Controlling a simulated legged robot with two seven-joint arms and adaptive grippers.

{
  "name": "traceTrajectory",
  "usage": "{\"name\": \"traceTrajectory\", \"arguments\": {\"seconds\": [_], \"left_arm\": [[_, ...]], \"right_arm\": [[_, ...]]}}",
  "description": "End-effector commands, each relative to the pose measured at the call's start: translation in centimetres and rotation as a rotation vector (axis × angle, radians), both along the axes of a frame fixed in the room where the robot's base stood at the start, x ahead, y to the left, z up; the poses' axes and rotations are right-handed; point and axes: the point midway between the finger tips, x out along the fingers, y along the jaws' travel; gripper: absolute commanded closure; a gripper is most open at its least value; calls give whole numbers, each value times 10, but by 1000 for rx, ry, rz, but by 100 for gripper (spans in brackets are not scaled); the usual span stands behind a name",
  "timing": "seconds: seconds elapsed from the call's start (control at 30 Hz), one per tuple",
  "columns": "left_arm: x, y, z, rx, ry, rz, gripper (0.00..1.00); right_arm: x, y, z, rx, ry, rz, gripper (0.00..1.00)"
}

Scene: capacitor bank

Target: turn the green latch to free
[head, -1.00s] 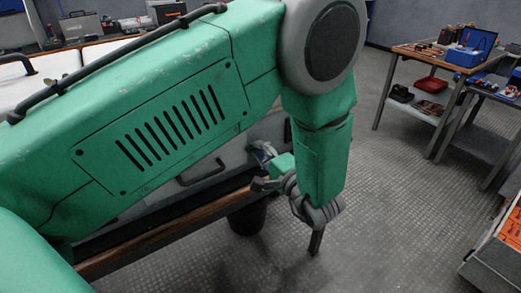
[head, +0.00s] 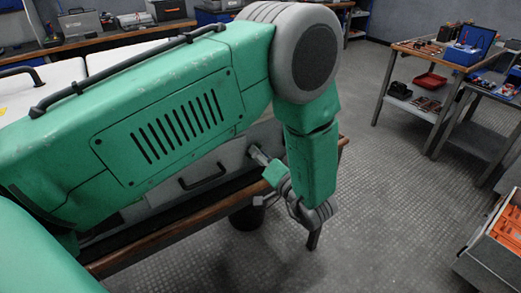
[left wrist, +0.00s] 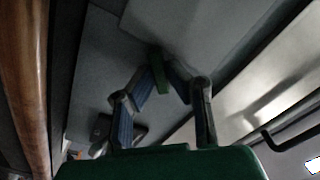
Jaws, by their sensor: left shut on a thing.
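The green latch (left wrist: 158,74) is a small narrow green piece against a grey panel in the left wrist view. My left gripper (left wrist: 160,80) is shut on it, with a blue-padded finger on each side. In the head view my left gripper (head: 258,155) is at the side of a pale cabinet (head: 228,160), past my forearm. The latch cannot be made out there, being small and behind the gripper. My right gripper is not in view.
A black handle (head: 203,177) sits on the cabinet side, above a wooden bench edge (head: 180,235). A dark bin (head: 246,217) stands on the floor below. A tool table (head: 445,55) is at the right, and an orange-filled drawer (head: 500,240) at lower right. The floor between is clear.

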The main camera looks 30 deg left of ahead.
Motion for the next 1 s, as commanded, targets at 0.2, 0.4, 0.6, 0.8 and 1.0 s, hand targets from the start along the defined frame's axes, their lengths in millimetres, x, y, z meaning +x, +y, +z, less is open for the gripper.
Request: {"name": "traceTrajectory", "arguments": {"seconds": [0.2, 0.4, 0.6, 0.8, 1.0], "left_arm": [[-2, 3, -2, -81, -183, 6, 100], [-2, 2, -3, -153, -358, 5, 100], [-1, 2, -3, -221, -520, 5, 100], [-1, 1, -4, -277, -651, 3, 100], [-2, 0, -5, -314, -740, 3, 100]], "right_arm": [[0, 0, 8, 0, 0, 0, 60], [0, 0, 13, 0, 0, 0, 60], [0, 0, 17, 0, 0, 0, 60], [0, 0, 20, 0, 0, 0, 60], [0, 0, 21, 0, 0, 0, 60]]}}
